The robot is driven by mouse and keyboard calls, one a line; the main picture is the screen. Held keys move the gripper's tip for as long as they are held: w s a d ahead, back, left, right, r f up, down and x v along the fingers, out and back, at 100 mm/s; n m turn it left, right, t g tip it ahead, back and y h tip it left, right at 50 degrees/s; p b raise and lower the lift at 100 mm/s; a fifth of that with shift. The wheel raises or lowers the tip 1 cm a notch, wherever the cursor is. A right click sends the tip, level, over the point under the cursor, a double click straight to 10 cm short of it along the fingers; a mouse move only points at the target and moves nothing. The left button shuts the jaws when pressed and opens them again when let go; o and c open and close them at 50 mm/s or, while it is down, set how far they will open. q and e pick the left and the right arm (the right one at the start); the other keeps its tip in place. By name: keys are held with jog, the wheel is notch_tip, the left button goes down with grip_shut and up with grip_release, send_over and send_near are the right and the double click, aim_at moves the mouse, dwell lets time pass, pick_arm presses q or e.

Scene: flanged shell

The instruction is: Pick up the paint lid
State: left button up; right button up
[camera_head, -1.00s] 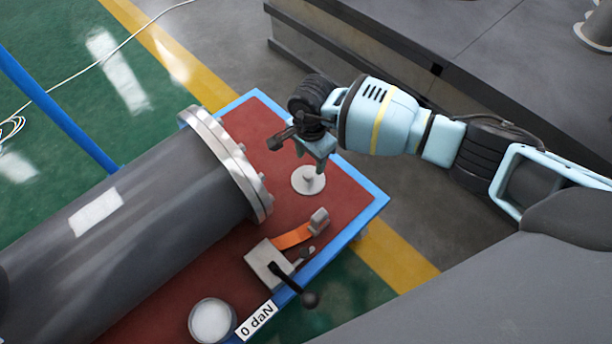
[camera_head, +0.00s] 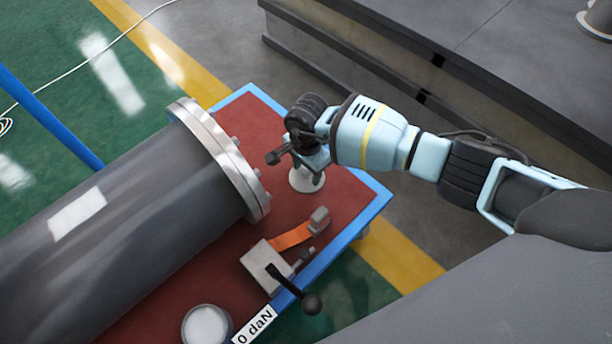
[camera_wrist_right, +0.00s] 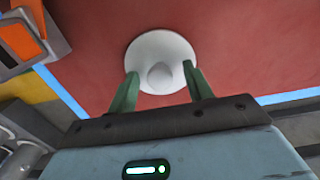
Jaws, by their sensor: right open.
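The paint lid is a pale round disc with a small knob (camera_head: 303,181) on the red tabletop, partly hidden by my right gripper in the head view. In the right wrist view the lid (camera_wrist_right: 160,52) lies flat with its knob in the middle. My right gripper (camera_head: 312,178) is right over the lid, pointing down. In the right wrist view its two green fingers (camera_wrist_right: 161,84) are apart, one on each side of the knob, and overlap the lid's near edge. Nothing is between them but the knob's area; contact cannot be told. My left gripper is not in view.
A grey flanged cylinder (camera_head: 120,225) lies across the blue-edged red table (camera_head: 345,195), left of the lid. A clamp with an orange strap (camera_head: 292,238) and a black-knobbed lever (camera_head: 311,302) stands nearer. An open paint can (camera_head: 206,326) is at the near edge.

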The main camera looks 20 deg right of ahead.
aim_at(307, 171)
jog(key=c, duration=0.6)
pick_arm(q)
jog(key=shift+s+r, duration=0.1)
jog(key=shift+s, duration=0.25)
pick_arm(e)
jog(key=c, duration=0.5)
